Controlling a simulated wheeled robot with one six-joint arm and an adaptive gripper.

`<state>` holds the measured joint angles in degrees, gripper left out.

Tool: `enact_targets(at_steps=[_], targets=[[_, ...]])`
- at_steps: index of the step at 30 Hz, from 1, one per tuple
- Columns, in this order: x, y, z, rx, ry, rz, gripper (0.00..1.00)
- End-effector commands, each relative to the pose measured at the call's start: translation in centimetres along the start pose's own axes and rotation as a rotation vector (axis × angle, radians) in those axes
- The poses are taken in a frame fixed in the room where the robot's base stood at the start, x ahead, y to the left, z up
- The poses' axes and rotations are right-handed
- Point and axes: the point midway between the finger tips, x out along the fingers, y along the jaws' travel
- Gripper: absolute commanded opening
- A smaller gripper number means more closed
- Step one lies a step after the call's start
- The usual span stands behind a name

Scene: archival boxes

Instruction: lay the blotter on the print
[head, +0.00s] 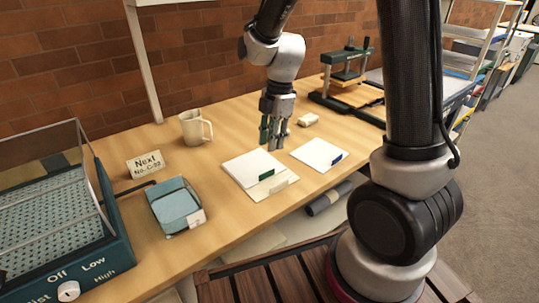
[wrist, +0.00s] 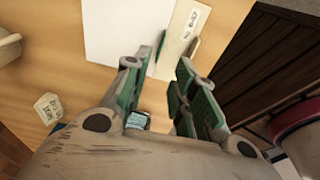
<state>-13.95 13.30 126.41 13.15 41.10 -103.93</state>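My gripper (head: 272,135) hangs above the back edge of a white sheet, with its green-padded fingers apart and nothing seen between them. In the wrist view the open fingers (wrist: 168,85) point toward the table. The white sheet with a green tab (head: 248,165) lies on a cream board (head: 262,190) with a pale label at its front edge; the sheet also shows in the wrist view (wrist: 110,30). A second white sheet with a blue tab (head: 318,152) lies flat to the right, apart from the first. I cannot tell which is the blotter or the print.
A mug (head: 191,127), a "Next" card (head: 146,163) and a clear-lidded box (head: 60,225) are further left. A small white block (head: 308,119) and a press (head: 345,85) are behind right.

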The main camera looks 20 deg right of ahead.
Motion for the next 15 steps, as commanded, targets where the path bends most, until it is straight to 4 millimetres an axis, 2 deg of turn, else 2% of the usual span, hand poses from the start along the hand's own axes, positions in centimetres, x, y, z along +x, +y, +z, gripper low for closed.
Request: enact_targets(at_steps=[3, 10, 13, 15], targets=[[-1.3, 0.0, 0.0, -0.001, -0.001, 0.001, 0.27], [-2.5, -0.4, 0.1, 0.037, -0.003, 0.01, 0.27], [-5.0, -1.8, 0.7, 0.18, -0.012, 0.048, 0.27], [-7.7, -3.6, 1.3, 0.351, -0.019, 0.091, 0.27]])
